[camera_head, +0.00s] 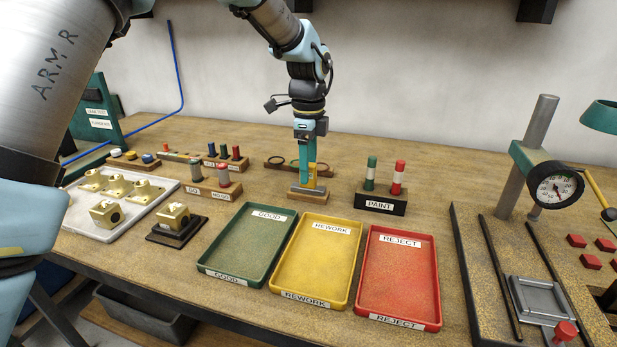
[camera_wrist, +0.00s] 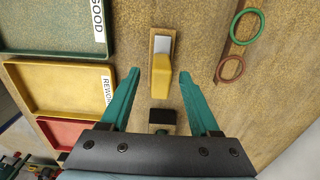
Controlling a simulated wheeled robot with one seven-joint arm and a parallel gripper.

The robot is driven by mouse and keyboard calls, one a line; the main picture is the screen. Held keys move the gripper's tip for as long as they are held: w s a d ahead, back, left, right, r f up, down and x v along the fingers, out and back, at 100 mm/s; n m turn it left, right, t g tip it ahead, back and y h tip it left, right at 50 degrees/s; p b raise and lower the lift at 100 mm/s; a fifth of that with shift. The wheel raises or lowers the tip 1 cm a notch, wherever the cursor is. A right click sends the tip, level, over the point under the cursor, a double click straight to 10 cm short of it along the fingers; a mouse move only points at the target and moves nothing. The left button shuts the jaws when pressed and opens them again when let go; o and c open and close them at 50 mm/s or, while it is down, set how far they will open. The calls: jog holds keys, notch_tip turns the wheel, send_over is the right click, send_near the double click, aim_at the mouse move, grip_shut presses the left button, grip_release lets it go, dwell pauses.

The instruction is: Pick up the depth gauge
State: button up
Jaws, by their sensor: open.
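What looks like the depth gauge is a yellow piece (camera_wrist: 161,82) with a grey metal part, upright on a small wooden block (camera_head: 306,194) behind the yellow tray. In the wrist view its block (camera_wrist: 154,44) lies straight ahead. My gripper (camera_head: 308,163) points down above it. In the wrist view my gripper (camera_wrist: 159,74) is open, with its two teal fingers apart on either side of the yellow piece. No contact shows. In the head view the fingers partly cover the gauge.
A black PAINT stand (camera_head: 381,203) with green and red markers is close on the right. A ring rack (camera_head: 320,170) lies behind. Green (camera_head: 204,267), yellow (camera_head: 276,287) and red (camera_head: 361,306) trays lie in front. A GO/NO-GO plug stand (camera_head: 208,190) is to the left.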

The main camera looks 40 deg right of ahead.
jog(key=shift+f, duration=1.45)
jog(key=shift+c, duration=0.3)
grip_shut()
